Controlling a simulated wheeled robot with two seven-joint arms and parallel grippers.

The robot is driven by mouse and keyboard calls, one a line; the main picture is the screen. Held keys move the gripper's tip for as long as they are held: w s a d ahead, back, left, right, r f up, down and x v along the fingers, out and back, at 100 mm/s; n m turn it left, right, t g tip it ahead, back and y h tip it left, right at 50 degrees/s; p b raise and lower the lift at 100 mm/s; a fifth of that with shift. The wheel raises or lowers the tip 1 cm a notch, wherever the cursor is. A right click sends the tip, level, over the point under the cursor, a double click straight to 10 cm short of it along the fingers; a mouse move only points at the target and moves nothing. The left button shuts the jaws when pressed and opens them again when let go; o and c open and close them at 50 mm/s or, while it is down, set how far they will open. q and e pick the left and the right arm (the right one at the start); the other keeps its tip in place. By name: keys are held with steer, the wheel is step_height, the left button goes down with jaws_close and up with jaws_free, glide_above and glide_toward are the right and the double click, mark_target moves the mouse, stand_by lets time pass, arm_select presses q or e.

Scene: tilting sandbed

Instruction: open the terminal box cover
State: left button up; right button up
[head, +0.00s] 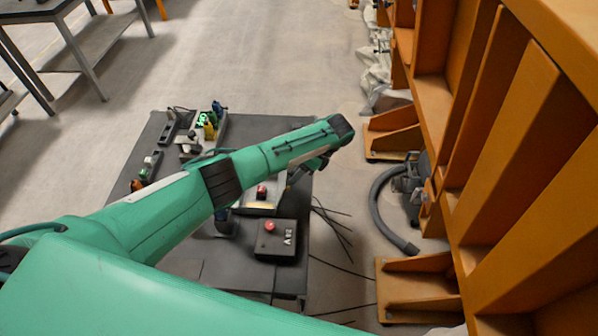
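A black box (275,241) marked "24 V", with a round red knob on top, stands near the front right of the dark table. It looks closed, and I cannot tell for sure that it is the terminal box. Behind it is a light-coloured unit (262,208) with a red part, partly hidden by my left arm. My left arm reaches across the table from the left. Its gripper (299,176) points down beyond the black box, near the table's right edge, apart from the box. Its fingers are small and dark, so their opening is unclear. My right gripper is not in view.
The dark table (150,133) carries several small devices (205,122) at the back left. Black cables (335,228) hang off its right side. An orange steel frame (415,283) with feet stands to the right, with a grey hose (378,205) beside it. Open floor lies behind.

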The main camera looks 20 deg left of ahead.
arm_select(q)
steer(key=v, duration=1.3)
steer(key=shift+d+r, duration=0.3)
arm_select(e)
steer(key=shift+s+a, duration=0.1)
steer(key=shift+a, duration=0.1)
arm_select(q)
steer(key=shift+w, duration=0.15)
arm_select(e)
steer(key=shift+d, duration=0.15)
